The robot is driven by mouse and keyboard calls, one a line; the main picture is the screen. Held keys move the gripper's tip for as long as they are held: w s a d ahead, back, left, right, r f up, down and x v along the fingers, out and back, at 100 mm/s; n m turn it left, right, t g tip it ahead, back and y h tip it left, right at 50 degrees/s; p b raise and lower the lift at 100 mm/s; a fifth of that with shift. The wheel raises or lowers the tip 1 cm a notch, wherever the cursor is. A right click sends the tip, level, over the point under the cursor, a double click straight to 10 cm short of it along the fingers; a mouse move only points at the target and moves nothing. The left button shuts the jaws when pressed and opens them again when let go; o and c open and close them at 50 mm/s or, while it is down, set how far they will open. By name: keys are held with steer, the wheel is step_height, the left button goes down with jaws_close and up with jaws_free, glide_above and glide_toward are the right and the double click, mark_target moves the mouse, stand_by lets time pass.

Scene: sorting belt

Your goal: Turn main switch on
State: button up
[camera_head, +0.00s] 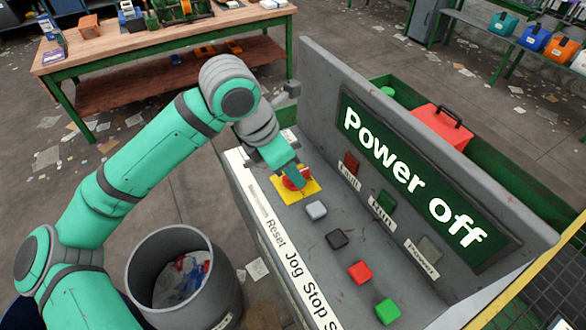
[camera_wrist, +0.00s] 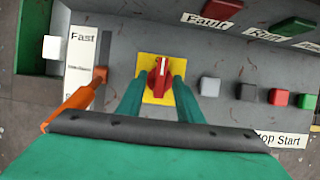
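The main switch is a red rotary knob on a yellow plate (camera_head: 313,188), at the far end of the grey control panel. In the wrist view the red knob (camera_wrist: 160,78) has a raised grip with a white mark, pointing roughly up the picture. My gripper (camera_head: 296,178) is lowered over the switch and partly hides it in the head view. In the wrist view its two teal fingers (camera_wrist: 158,82) stand on either side of the knob, with yellow plate showing between. The display (camera_head: 415,180) reads "Power off".
A row of grey (camera_head: 316,210), black (camera_head: 337,239), red (camera_head: 360,272) and green (camera_head: 387,311) buttons runs along the panel. An orange lever (camera_wrist: 72,105) stands left of the switch in the wrist view. A grey bin (camera_head: 140,272) stands beside the console.

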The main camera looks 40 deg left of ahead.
steer(key=shift+d, duration=0.1)
jaws_close()
